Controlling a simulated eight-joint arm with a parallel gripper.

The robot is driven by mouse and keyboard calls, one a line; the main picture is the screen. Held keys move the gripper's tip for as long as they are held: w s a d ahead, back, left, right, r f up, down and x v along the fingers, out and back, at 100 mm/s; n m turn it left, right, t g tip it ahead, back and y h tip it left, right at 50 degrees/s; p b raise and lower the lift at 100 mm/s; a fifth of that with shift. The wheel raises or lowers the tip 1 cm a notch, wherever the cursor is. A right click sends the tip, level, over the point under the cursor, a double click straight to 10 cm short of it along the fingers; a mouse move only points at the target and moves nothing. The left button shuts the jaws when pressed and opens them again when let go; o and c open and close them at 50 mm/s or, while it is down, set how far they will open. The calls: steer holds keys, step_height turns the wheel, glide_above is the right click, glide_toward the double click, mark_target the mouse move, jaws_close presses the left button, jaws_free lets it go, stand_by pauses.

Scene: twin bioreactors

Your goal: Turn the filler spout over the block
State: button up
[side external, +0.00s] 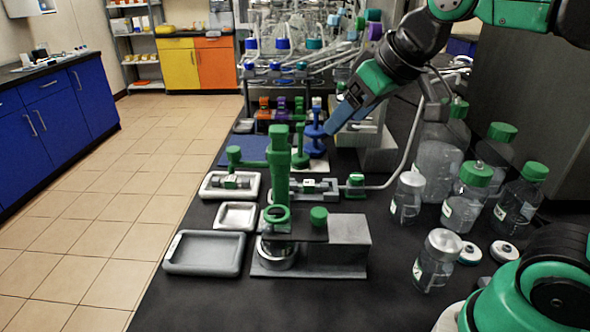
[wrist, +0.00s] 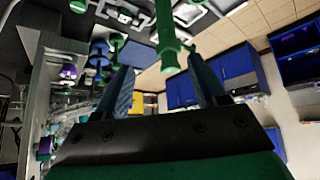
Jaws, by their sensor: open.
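A green upright post (side external: 281,165) with a ring at its foot stands at the front of the bench; I cannot tell for sure whether it is the filler spout. Beside it is a grey block (side external: 348,243) with a dark plate and a green knob (side external: 318,216). My gripper (side external: 335,124) is behind and to the right of the post, above the bench, near a blue spool-shaped part (side external: 315,130). In the wrist view my gripper (wrist: 162,85) has its blue fingers wide apart. A green post (wrist: 167,35) shows beyond them, toward the top. Nothing is visibly held.
A bent steel tube (side external: 410,140) runs down right of my gripper. Green-capped bottles (side external: 467,195) crowd the right side. Grey trays (side external: 204,253) lie at the left edge. Racks and tubing (side external: 300,60) fill the back. The front bench surface is clear.

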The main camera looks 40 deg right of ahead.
steer(key=w+n+h, duration=0.3)
steer(key=w+n, duration=0.2)
steer(key=n, duration=0.2)
steer(key=n+t+h, duration=0.5)
steer(key=n+h, duration=0.4)
steer(key=n, duration=1)
glide_above(232, 156)
steer(key=v, duration=0.2)
steer(key=shift+n+t+h, duration=0.3)
steer(key=shift+t, duration=0.1)
step_height(232, 156, down, 11)
steer(key=shift+s+a+f, duration=0.1)
steer(key=shift+s+a, duration=0.05)
steer(key=shift+d+f, duration=0.15)
steer(key=shift+d, duration=0.05)
steer(key=x, duration=0.5)
